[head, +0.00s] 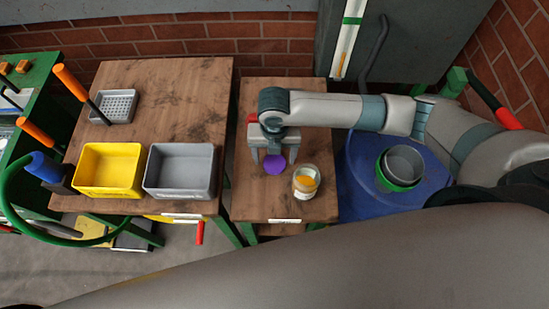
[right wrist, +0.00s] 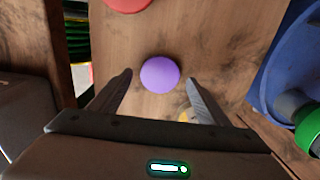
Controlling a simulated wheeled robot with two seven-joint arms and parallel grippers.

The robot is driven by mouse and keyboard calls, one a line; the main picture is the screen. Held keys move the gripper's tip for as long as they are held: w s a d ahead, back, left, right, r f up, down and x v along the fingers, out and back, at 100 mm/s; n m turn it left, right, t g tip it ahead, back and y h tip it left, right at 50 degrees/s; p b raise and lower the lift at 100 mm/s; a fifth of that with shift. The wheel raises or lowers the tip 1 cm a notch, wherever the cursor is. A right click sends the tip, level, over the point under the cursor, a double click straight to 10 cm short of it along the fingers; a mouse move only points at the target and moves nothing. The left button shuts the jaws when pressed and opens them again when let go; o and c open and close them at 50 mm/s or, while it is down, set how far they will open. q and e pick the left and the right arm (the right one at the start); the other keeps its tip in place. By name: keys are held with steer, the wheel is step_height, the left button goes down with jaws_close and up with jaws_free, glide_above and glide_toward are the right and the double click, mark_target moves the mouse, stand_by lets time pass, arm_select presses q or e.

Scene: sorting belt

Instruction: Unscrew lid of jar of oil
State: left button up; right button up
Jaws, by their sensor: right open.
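A glass jar (head: 305,186) with orange-yellow contents and a pale rim stands on the narrow wooden table. No lid shows on its top. A round purple disc (head: 276,166), which looks like a lid, is left of the jar. My right gripper (head: 273,154) points down over that table with its fingers apart. In the right wrist view the purple disc (right wrist: 160,74) appears between the open fingertips (right wrist: 159,80). I cannot tell its height or whether a finger touches it. A small yellowish part of the jar (right wrist: 186,115) shows behind the right finger. My left gripper is out of view.
A red object (right wrist: 127,3) lies farther back on the narrow table (head: 255,212). A yellow bin (head: 108,193), a grey bin (head: 180,195) and a grey basket (head: 113,122) stand on the left table. A blue barrel (head: 350,200) with nested buckets is right.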

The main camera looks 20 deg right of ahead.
mark_target(274, 163)
step_height(274, 163, up, 10)
steer(key=b, duration=0.2)
steer(key=shift+s+a, duration=0.1)
stand_by(0.9)
